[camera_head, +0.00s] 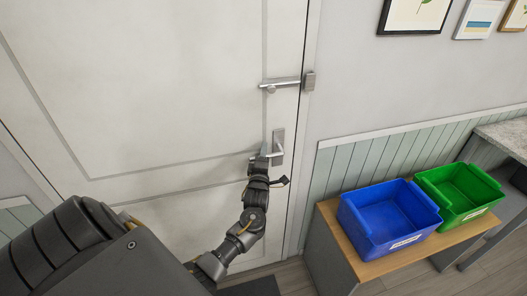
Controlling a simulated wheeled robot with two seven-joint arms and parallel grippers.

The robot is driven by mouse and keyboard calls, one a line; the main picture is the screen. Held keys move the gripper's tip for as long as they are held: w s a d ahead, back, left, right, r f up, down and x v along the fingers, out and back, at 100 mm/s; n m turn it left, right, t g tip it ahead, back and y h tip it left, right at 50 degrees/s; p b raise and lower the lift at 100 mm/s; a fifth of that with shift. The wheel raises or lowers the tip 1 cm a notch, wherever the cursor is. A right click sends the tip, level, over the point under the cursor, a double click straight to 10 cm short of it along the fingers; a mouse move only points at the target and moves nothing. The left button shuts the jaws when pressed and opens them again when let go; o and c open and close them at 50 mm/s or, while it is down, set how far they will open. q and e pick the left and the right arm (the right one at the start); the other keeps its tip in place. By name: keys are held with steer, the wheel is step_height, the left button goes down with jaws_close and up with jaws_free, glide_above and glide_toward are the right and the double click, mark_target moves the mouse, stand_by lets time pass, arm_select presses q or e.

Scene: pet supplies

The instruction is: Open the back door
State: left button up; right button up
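The white back door (170,60) fills the left and middle of the head view and looks shut. A metal lever handle (278,146) on a plate sits near its right edge. A metal latch bar (283,84) is higher up, reaching across to a catch on the door frame. My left gripper (264,152) is at the lever handle, overlapping its left end. The fingers are small and partly hidden here, so I cannot tell whether they are closed on the handle or only touch it. My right gripper is not in view.
To the right, a blue bin (390,218) and a green bin (459,192) stand on a low wooden-topped cabinet (340,238) close to the door frame. A grey counter (508,136) is at the far right. Framed pictures (414,14) hang on the wall above.

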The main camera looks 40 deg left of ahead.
arm_select(q)
steer(key=shift+w, duration=0.1)
jaws_close()
stand_by(0.3)
steer(key=shift+w+d+f+n+g+y+b, duration=0.15)
steer(key=shift+f+n+y+b, duration=0.6)
steer(key=shift+n+b, duration=1.6)
steer(key=shift+w+d+f+n+g+y+b, duration=0.15)
steer(key=shift+f+n+y+b, duration=0.65)
steer(key=shift+b, duration=3)
steer(key=shift+w+d+f+n+y+b, duration=0.15)
steer(key=shift+f+n+y+b, duration=0.55)
steer(key=shift+n+b, duration=1.7)
steer(key=shift+a+r+m+y+b, duration=0.15)
steer(key=shift+m+y+b, duration=0.1)
steer(key=shift+m+b, duration=0.4)
